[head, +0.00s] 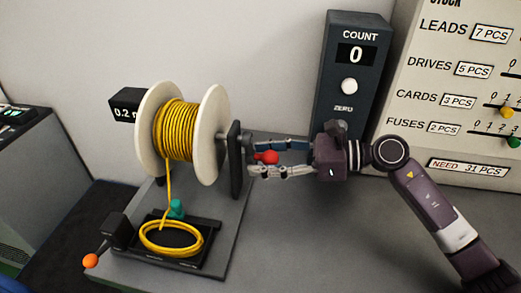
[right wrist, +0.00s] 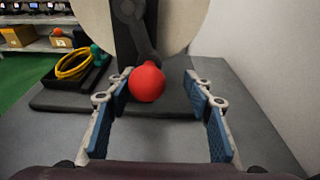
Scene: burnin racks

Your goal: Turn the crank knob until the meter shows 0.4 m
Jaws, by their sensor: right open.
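The red crank knob (head: 266,157) sits on a dark crank arm at the right side of a white spool (head: 215,115) wound with yellow cable. My left gripper is not in view.
A yellow cable coil (head: 171,252) lies on a black tray (head: 205,262) below the spool. A lever with an orange ball (head: 90,261) juts out at the front left. A counter box (head: 351,75) reading 0 stands behind my right gripper.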

